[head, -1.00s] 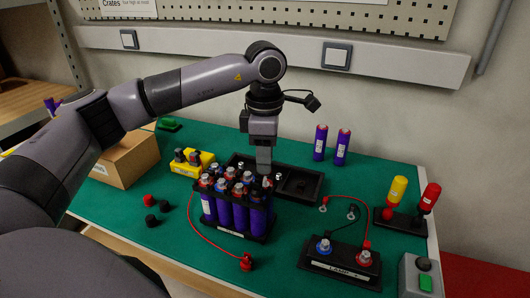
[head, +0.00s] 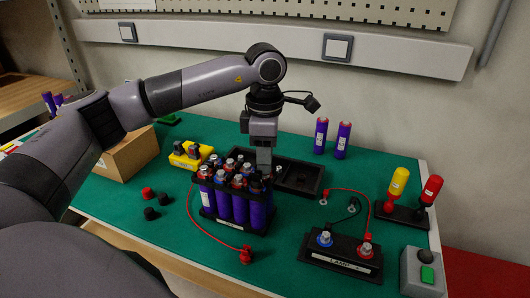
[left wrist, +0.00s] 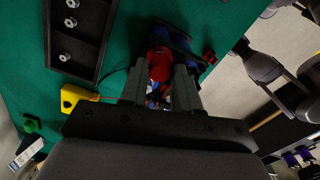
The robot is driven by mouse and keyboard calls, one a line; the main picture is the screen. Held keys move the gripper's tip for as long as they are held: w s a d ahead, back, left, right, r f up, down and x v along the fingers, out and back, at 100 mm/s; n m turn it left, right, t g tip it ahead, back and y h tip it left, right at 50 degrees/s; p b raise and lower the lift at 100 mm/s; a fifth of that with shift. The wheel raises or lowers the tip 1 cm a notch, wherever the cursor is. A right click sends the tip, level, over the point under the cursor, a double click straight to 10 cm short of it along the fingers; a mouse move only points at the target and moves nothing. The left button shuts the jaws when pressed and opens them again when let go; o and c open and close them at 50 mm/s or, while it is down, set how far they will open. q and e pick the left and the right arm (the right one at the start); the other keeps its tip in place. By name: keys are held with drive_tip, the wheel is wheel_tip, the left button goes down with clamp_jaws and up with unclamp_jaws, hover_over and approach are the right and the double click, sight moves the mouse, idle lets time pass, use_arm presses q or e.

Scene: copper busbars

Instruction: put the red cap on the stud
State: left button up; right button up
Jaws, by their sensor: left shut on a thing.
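My left gripper (head: 264,163) points down at the back right of a black holder (head: 232,226) of purple cells with metal tops. In the left wrist view its fingers (left wrist: 160,88) close around a red piece (left wrist: 158,63), which looks like the red cap. The head view hides this piece behind the fingers and cells. The stud under it is hidden, and I cannot tell whether the cap touches it. Another red cap (head: 147,193) lies on the green mat at the left, by two black caps (head: 150,213). My right gripper is not in view.
A black tray (head: 308,177) lies just behind the holder. A red lead with a red end (head: 246,256) loops in front. A yellow block (head: 187,158) is left; a lamp terminal block (head: 340,258) and a grey button box (head: 422,272) are right. Two purple cells (head: 342,140) stand behind.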

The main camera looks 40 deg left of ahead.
use_arm(q)
drive_tip(key=shift+f, duration=0.35)
drive_tip(key=shift+f, duration=0.25)
drive_tip(key=o, duration=0.9)
drive_tip(key=shift+f, duration=0.1)
